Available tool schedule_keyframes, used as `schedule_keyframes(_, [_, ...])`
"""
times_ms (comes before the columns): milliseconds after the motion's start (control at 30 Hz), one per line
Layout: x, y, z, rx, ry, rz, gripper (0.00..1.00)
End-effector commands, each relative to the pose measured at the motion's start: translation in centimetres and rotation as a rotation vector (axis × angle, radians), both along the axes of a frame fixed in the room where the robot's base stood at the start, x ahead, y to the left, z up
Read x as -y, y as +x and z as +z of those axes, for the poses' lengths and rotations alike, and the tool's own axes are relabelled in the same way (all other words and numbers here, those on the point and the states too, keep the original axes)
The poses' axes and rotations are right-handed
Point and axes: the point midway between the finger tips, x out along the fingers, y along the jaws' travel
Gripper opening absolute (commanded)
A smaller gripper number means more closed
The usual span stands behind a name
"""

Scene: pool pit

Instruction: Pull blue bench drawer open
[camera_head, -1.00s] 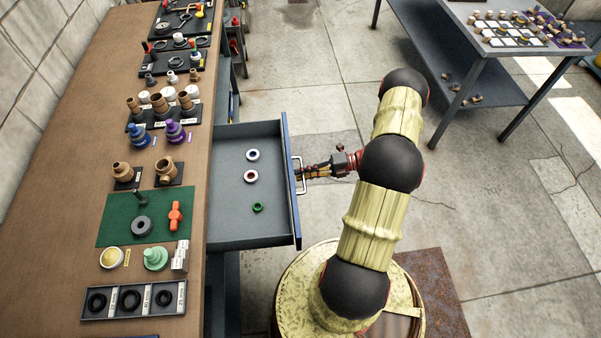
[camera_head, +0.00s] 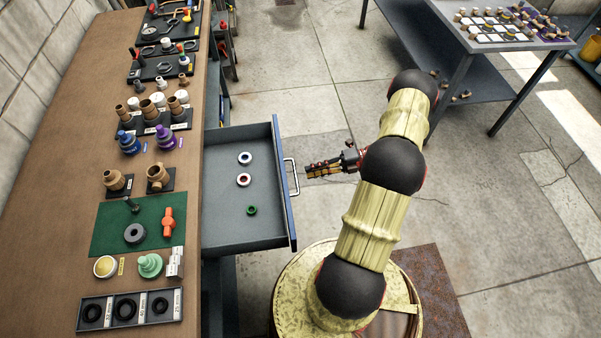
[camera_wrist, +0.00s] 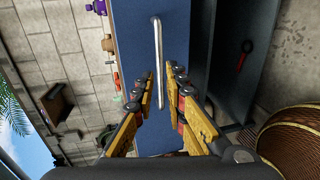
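The blue bench drawer (camera_head: 226,220) stands pulled out from the workbench in the head view, with its grey inside showing. Its blue front (camera_wrist: 185,35) fills the middle of the wrist view. The silver handle (camera_head: 291,177) is upright in the wrist view (camera_wrist: 159,60). My gripper (camera_head: 308,170) is just right of the handle in the head view, with a small gap between them. In the wrist view its two fingers (camera_wrist: 159,72) are spread apart, with the handle showing beyond and between them. Nothing is held.
The wooden benchtop (camera_head: 60,200) holds fittings, a green mat and a tray of black rings. A second table (camera_head: 480,40) stands at the back right.

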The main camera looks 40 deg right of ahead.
Motion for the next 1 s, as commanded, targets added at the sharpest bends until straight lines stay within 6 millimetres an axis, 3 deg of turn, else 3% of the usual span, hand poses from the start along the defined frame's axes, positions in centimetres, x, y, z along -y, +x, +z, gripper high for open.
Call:
schedule_keyframes(100, [1.8, -1.3, 0.4, 0.0, 0.0, -0.002, 0.13])
schedule_keyframes(300, [3.7, -2.7, 0.9, 0.0, 0.0, 0.0, 0.13])
schedule_keyframes(1000, [4.1, -3.0, 1.0, -0.001, 0.001, 0.001, 0.13])
